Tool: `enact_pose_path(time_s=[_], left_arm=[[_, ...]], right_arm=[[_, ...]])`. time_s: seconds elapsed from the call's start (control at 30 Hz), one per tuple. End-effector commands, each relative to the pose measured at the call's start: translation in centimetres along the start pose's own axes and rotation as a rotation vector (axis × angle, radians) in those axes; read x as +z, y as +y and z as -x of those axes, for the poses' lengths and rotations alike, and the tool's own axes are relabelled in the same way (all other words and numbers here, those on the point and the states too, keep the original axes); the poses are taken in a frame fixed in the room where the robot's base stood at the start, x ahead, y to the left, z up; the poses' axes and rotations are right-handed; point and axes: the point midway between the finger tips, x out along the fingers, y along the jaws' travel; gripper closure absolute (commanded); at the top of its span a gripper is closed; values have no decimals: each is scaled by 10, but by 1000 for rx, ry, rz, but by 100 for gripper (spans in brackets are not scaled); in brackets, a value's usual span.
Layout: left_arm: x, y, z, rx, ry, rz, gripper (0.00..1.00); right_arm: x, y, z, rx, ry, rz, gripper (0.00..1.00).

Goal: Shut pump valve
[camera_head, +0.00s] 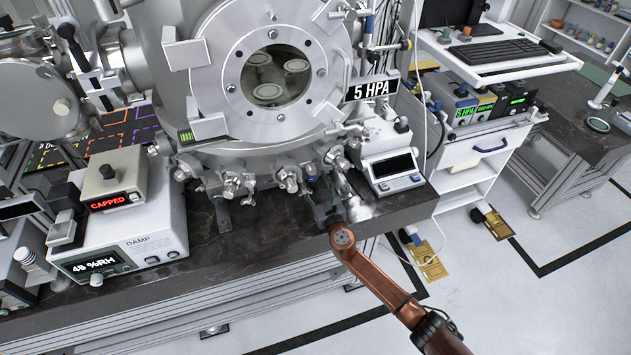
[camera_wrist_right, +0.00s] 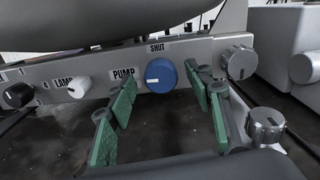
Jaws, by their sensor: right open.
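The pump valve is a blue round knob (camera_wrist_right: 160,76) on a grey panel in the right wrist view. Its white pointer mark lies level and points left, towards the "PUMP" label (camera_wrist_right: 123,73). The "SHUT" label (camera_wrist_right: 157,48) is above the knob. My right gripper (camera_wrist_right: 163,103) is open, with green-padded fingers to the left and right of the knob and nothing between them. I see no clear contact with the knob. In the head view my right gripper (camera_head: 326,203) is at the bench's front edge, below the vacuum chamber (camera_head: 222,95). My left gripper is not in view.
A silver knob (camera_wrist_right: 238,61) stands close right of the gripper, with another silver knob (camera_wrist_right: 265,125) lower right. A white lamp knob (camera_wrist_right: 79,86) is left. In the head view a small white display unit (camera_head: 392,166) stands right of the gripper.

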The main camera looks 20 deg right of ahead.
Motion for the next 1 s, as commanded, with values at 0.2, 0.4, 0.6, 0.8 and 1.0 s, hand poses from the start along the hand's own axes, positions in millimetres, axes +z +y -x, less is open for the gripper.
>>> enact_pose_path(time_s=[0.2,0.4,0.6,0.8,1.0], left_arm=[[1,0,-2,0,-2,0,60],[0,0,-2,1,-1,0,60],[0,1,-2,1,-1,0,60],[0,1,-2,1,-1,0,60],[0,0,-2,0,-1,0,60]], right_arm=[[0,-1,-7,-1,0,-1,53],[0,-2,-6,-3,0,0,55],[0,-3,-6,-4,0,0,69],[0,-3,-6,-4,0,0,83],[-1,-8,-5,-5,1,1,95]])
